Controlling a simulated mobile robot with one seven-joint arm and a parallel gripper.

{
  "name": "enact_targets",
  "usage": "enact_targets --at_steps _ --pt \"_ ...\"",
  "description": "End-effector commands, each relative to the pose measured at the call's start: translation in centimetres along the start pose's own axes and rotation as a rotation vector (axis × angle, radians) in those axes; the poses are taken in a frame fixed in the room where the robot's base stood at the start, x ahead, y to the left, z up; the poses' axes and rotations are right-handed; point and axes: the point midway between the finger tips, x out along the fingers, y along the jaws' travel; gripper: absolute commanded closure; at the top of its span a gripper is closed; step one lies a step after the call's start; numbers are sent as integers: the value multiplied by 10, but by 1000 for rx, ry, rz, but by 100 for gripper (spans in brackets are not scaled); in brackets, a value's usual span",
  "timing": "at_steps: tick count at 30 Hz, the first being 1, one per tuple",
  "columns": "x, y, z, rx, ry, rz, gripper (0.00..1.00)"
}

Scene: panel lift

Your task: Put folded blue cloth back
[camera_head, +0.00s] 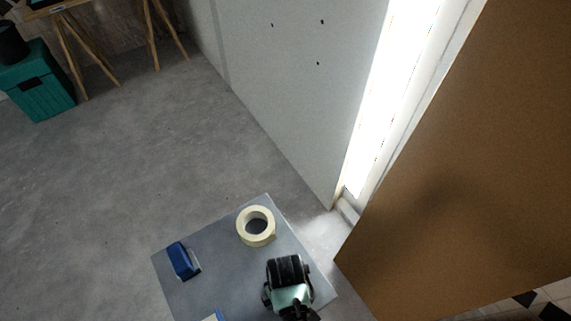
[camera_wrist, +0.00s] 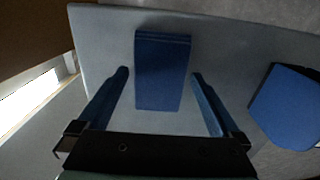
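The folded blue cloth (camera_wrist: 162,70) lies flat on the grey tabletop in the wrist view. My gripper (camera_wrist: 160,75) is open, with one finger on each side of the cloth and a gap visible on both sides. The fingers do not appear to touch it. In the head view, my gripper (camera_head: 288,285) is over the right part of the grey table. The cloth cannot be made out there and seems hidden beneath it.
A cream tape roll (camera_head: 256,226) and a dark blue block-like item (camera_head: 183,260) sit on the table (camera_head: 222,275). Another blue item (camera_wrist: 288,107) lies right of the cloth in the wrist view. A brown panel (camera_head: 450,170) stands close on the right. Open floor lies left.

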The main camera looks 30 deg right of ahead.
Motion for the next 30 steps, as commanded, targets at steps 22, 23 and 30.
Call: enact_targets --at_steps 22,23,30 --pt "-110 0 -1 -1 2 1 0" --pt "-113 0 -1 -1 1 1 0" --pt "-121 0 0 0 -1 0 0"
